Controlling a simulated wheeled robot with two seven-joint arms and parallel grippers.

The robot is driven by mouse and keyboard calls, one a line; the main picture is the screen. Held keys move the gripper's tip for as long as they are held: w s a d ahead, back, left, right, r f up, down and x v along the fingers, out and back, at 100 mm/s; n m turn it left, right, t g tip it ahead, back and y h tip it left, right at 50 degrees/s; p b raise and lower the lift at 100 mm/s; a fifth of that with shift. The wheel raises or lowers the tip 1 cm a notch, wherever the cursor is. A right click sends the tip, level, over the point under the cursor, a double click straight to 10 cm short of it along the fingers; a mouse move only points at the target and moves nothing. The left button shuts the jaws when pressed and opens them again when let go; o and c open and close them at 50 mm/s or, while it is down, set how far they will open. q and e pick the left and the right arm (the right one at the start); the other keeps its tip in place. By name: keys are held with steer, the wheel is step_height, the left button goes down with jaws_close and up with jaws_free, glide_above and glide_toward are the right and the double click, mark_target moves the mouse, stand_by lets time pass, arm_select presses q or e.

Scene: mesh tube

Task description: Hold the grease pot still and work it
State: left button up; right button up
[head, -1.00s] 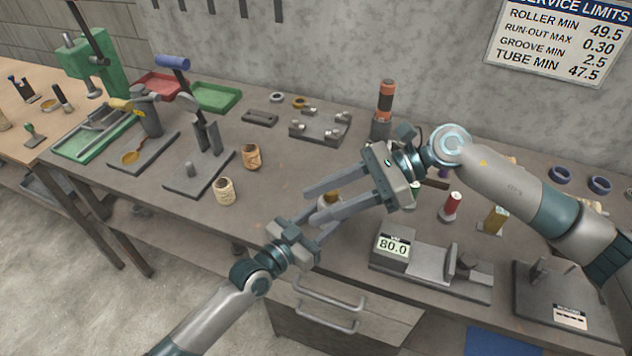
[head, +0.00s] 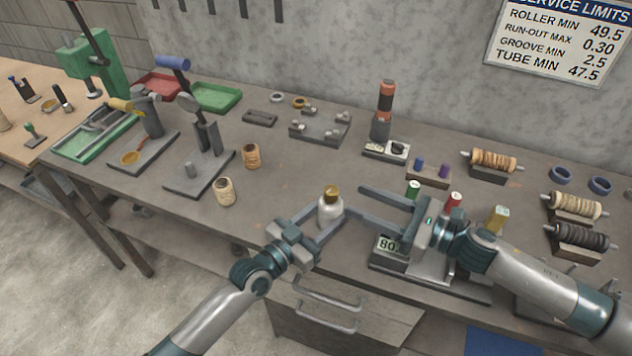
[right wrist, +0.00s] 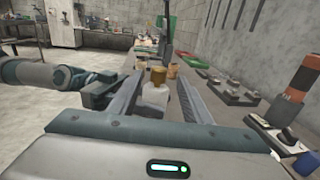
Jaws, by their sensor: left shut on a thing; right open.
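The grease pot (head: 331,210) is a small whitish pot with a brass-coloured cap, upright at the front middle of the bench. My left gripper (head: 328,222) is shut on the pot's body from the front left. My right gripper (head: 362,200) is open, to the right of the pot, its fingers pointing left toward it. In the right wrist view the pot (right wrist: 155,98) and its cap (right wrist: 158,75) show ahead, between the open fingers of the right gripper (right wrist: 158,85). The fingers are apart from the pot.
A gauge reading 80 (head: 390,245) sits under my right gripper. Small red (head: 453,202) and green-topped (head: 413,190) containers stand behind it. Two tan rollers (head: 224,192) stand to the left. A grey fixture plate (head: 320,126) lies behind the pot, with clear bench between.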

mark_target(325, 187)
steer(key=shift+a, duration=0.15)
steer(key=x, duration=1.2)
stand_by(0.3)
steer(key=c, duration=1)
